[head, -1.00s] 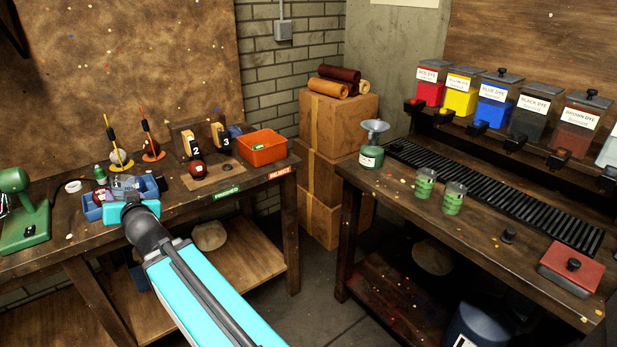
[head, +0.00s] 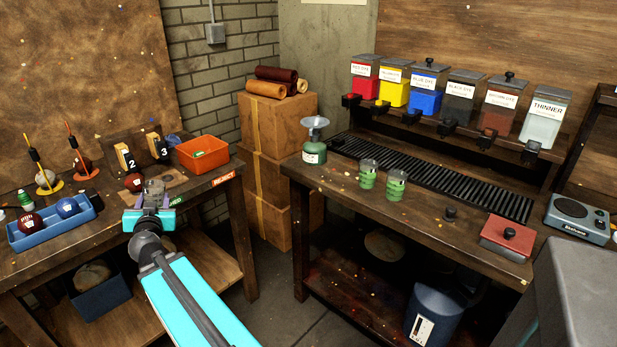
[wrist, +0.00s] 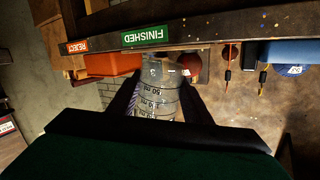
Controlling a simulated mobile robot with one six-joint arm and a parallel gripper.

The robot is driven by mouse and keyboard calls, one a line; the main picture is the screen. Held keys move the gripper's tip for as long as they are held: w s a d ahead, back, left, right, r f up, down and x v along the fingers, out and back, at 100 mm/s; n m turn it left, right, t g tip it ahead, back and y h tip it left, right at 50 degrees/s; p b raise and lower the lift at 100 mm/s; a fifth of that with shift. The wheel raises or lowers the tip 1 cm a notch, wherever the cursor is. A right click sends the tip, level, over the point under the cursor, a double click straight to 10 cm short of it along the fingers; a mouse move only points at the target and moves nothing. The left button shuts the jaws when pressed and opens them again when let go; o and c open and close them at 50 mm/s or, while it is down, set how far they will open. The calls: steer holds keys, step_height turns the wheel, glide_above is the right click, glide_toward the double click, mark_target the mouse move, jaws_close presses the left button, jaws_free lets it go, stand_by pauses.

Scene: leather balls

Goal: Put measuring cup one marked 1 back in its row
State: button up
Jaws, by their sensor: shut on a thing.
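My gripper (head: 151,208) is at the front of the left bench, to the right of the blue tray. It is shut on a clear measuring cup (wrist: 158,72) with dark ml lines, seen between the dark fingers in the wrist view. The held cup (head: 154,189) looks small and grey in the head view, and its number cannot be read. Two cups with green bands, the left one (head: 369,174) and the right one (head: 396,185), stand upright side by side on the right bench. Their marks are too small to read.
The blue tray (head: 50,229) holds a red and a blue ball. An orange bin (head: 202,153) stands at the left bench's right end. Open floor separates the benches.

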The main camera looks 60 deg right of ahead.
steer(key=s+d+f+m+g+h, duration=0.2)
steer(key=s+d+m+g+h, duration=0.15)
steer(key=s+d, duration=0.7)
steer(key=s+d+r+m+g, duration=0.1)
steer(key=s+d+m+g, duration=0.2)
steer(key=s, duration=0.8)
steer(key=s+d+r+m+g+b, duration=0.1)
steer(key=s+d+r+m+g, duration=0.1)
steer(key=s+d+g, duration=0.6)
steer(key=s+d+r+m+g+h+b, duration=0.1)
steer(key=s+d+r+m+g, duration=0.1)
steer(key=s+d+g, duration=0.3)
steer(key=s+d+m, duration=0.1)
steer(key=s+d, duration=0.3)
steer(key=s, duration=0.4)
steer(key=shift+s+d+m, duration=0.15)
steer(key=shift+s+m, duration=0.15)
steer(key=shift+m, duration=0.05)
steer(key=shift+w+d+f+p, duration=0.2)
steer(key=shift+w+d+p, duration=0.1)
steer(key=shift+d, duration=1.9)
steer(key=shift+w+d+f+p, duration=0.15)
steer(key=shift+d+f+p, duration=0.1)
steer(key=shift+d, duration=2)
steer(key=shift+w+d+f+p, duration=0.2)
steer(key=shift+w+d+p, duration=0.1)
steer(key=shift+d, duration=1.9)
steer(key=shift+d, duration=0.1)
